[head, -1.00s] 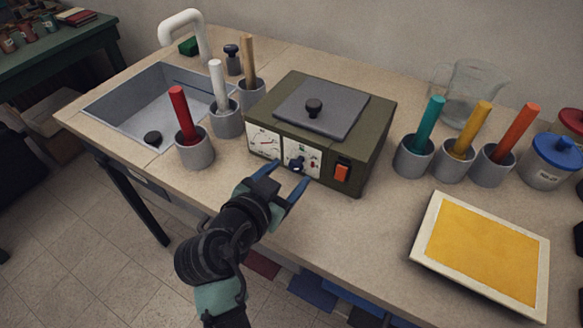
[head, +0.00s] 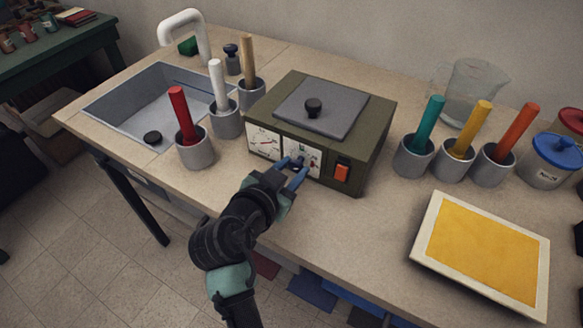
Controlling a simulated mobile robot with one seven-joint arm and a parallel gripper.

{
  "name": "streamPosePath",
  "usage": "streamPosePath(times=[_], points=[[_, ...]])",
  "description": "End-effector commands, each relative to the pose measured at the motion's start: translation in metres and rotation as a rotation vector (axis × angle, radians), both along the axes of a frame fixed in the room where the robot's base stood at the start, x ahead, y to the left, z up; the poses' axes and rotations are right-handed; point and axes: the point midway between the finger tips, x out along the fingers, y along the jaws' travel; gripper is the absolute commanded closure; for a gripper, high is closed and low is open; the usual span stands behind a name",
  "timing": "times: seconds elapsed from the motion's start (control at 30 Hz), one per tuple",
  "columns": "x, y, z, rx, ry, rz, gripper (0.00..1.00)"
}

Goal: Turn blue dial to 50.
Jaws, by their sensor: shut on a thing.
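The blue dial (head: 298,165) is on the front face of the olive-green box (head: 352,143), on the white scale plate to the right of the gauge. My gripper (head: 297,168) is at the front of the box with its blue fingers shut on the dial, one on each side. The fingers cover most of the dial, and its pointer and reading cannot be made out. A white gauge with a red needle (head: 264,142) is left of the dial. An orange switch (head: 341,173) is right of it.
A grey lid with a black knob (head: 313,105) tops the box. Cups with red (head: 194,152), white and wooden sticks stand left; cups with teal (head: 413,160), yellow and orange sticks stand right. A yellow framed screen (head: 481,255) lies front right. The sink (head: 110,112) is left.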

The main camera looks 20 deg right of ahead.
Motion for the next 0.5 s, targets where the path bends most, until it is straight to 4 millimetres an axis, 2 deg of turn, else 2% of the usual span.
streamPosePath(times=[0.27,0.5], points=[[0.0002,0.0007,-0.0002,-0.012,0.019,0.001,1.0],[0.0013,0.0014,0.0008,-0.082,0.108,0.0,1.0]])
